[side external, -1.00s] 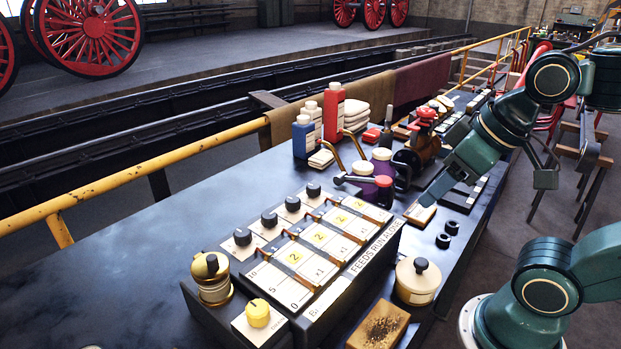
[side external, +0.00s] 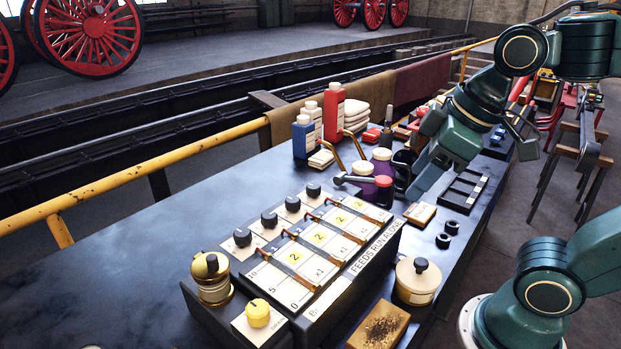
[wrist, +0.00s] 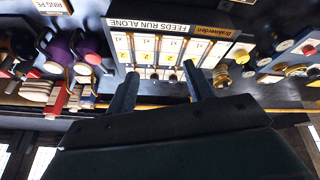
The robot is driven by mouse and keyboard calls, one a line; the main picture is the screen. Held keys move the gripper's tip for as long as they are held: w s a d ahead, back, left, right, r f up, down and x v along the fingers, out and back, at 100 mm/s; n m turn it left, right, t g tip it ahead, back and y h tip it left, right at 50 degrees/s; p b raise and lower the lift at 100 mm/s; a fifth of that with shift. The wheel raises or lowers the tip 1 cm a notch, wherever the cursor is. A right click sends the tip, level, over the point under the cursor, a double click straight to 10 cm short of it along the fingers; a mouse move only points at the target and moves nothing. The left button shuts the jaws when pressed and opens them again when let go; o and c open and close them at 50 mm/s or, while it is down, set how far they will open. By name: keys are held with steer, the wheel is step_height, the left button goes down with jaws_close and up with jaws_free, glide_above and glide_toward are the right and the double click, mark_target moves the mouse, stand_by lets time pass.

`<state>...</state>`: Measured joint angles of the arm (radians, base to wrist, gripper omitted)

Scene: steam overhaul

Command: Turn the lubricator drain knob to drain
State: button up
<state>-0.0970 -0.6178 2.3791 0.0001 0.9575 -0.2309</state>
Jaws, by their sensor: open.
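The lubricator (side external: 322,250) is a dark box on the bench with a white scaled face, several black knobs along its back and a "FEEDS RUN ALONE" strip. A yellow knob (side external: 257,312) sits on a small white-topped block at its near-left end; I take it for the drain knob. The yellow knob also shows in the wrist view (wrist: 241,56), right of the lubricator face. My gripper (side external: 424,160) is open and empty, raised above the bench beyond the lubricator's far end. In the wrist view its two fingers (wrist: 160,73) point toward the lubricator, apart from the knob.
A brass-and-black cup (side external: 212,280) stands beside the yellow knob. A cream pot with a black knob (side external: 418,280) and a brown block (side external: 379,326) stand in front. Purple containers (side external: 382,160), bottles (side external: 333,112) and towels stand behind. The bench's left part is clear.

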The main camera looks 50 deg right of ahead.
steer(key=w+a+r+n+g, duration=0.2)
steer(key=w+a+n+g, duration=0.1)
steer(key=w+a+n, duration=0.65)
steer(key=n+g, duration=0.2)
steer(key=n, duration=1.2)
glide_above(257, 307)
step_height(257, 307, down, 2)
steer(key=shift+f+h, duration=0.1)
steer(key=shift+h, duration=0.2)
step_height(257, 307, down, 14)
steer(key=shift+r, duration=0.1)
steer(key=c, duration=1)
steer(key=shift+o, duration=0.2)
